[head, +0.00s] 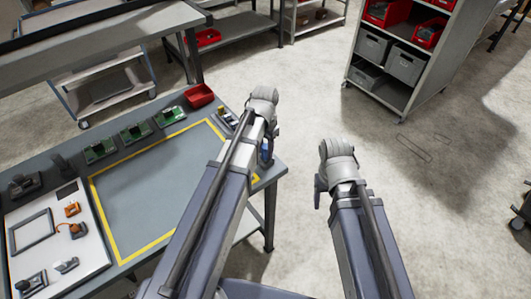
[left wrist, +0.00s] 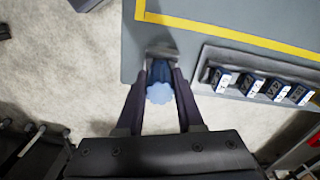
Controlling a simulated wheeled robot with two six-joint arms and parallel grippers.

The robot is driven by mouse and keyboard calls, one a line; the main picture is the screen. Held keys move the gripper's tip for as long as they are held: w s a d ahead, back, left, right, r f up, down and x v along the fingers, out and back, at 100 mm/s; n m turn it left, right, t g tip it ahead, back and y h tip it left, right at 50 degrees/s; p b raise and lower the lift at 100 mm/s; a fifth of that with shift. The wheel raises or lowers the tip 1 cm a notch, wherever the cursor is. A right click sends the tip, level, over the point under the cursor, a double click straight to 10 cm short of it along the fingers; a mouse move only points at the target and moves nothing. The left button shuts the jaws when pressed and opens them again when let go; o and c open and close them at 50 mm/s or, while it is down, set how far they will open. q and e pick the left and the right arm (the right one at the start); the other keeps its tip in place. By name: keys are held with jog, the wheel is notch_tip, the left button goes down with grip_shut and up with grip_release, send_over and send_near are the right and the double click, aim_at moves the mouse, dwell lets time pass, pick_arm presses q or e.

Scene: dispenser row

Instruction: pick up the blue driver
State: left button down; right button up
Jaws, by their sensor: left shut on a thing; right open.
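The blue driver (left wrist: 158,72) is between the two dark fingers of my left gripper (left wrist: 158,88) in the left wrist view, with its pale blue round end (left wrist: 160,93) towards the camera. The gripper is shut on it. In the head view a small bit of blue (head: 267,146) shows beside my left wrist, at the right edge of the workbench (head: 165,185). My left arm hides most of the gripper there. My right gripper (head: 319,190) is open and mostly hidden by its own wrist, over the floor right of the bench.
A grey holder (left wrist: 212,60) with several dark boxes with white labels lies beside the driver in the left wrist view. Green boards (head: 135,132) and a red bin (head: 199,96) line the bench's back. A shelf with bins (head: 372,46) stands behind. The yellow-framed area is clear.

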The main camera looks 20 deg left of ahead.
pick_arm(q)
jog(key=shift+r, duration=0.1)
dwell(0.3)
notch_tip(320, 180, up, 10)
jog(key=p, duration=1)
jog(key=c, duration=1)
grip_release()
jog(key=shift+c, duration=0.2)
grip_shut()
